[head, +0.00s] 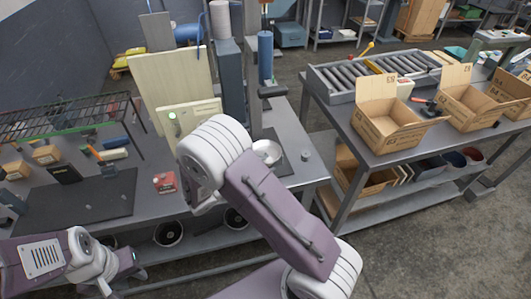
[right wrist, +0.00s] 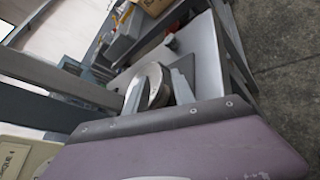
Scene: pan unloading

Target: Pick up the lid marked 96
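A round silver metal piece (head: 267,151), which could be a pan or a lid, sits on the grey table just right of my right arm in the head view. The right wrist view shows it close up (right wrist: 152,84); I read no number on it. My right gripper (right wrist: 160,88) has its two fingers apart, one on each side of this round piece; contact cannot be made out. In the head view my right arm hides that gripper. My left gripper (head: 120,272) is low at the left, in front of the table; its finger gap is unclear.
A red box (head: 164,183) and a dark mat (head: 80,200) lie on the left table. A small grey cylinder (head: 305,155) stands right of the round piece. Open cardboard boxes (head: 392,122) and a roller rack (head: 375,75) stand on the right table. Dark posts rise behind my arm.

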